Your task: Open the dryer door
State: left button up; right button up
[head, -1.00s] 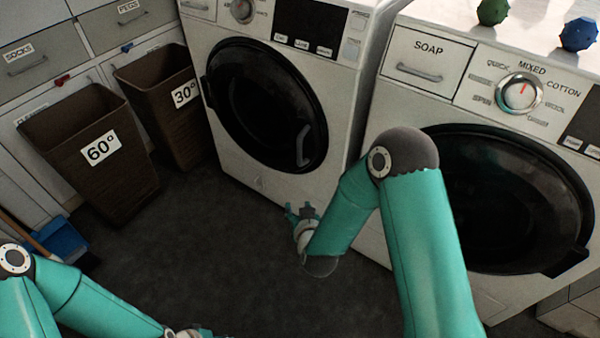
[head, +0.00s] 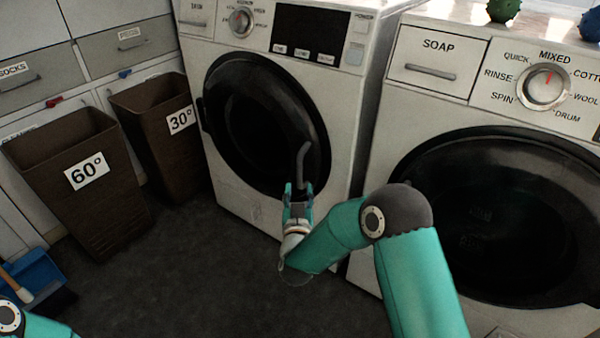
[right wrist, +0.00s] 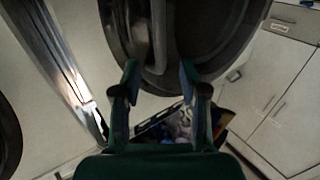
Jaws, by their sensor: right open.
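The dryer (head: 230,190) is the white machine on the left in the head view. Its round black door (head: 255,120) is shut. The grey bar handle (head: 303,162) is on the door's right side. My right gripper (head: 299,188) is open and empty, at the lower end of the handle. In the right wrist view, the handle (right wrist: 158,40) lies ahead of and between the two fingertips of the right gripper (right wrist: 159,75). I cannot tell whether they touch it. My left gripper is out of view; only part of my left arm shows.
A washing machine (head: 420,110) with a soap drawer stands close on the right. Brown baskets marked 60° (head: 95,215) and 30° (head: 165,155) stand left of the dryer. A blue dustpan (head: 35,275) lies at lower left. Dark floor (head: 190,270) before the dryer is clear.

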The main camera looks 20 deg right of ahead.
aim_at(299, 172)
jog(key=b+x, duration=0.1)
jog(key=x, duration=0.8)
jog(key=shift+w+d+f+b, duration=0.1)
jog(key=shift+w+b, duration=0.1)
jog(key=shift+b, duration=0.1)
grip_shut()
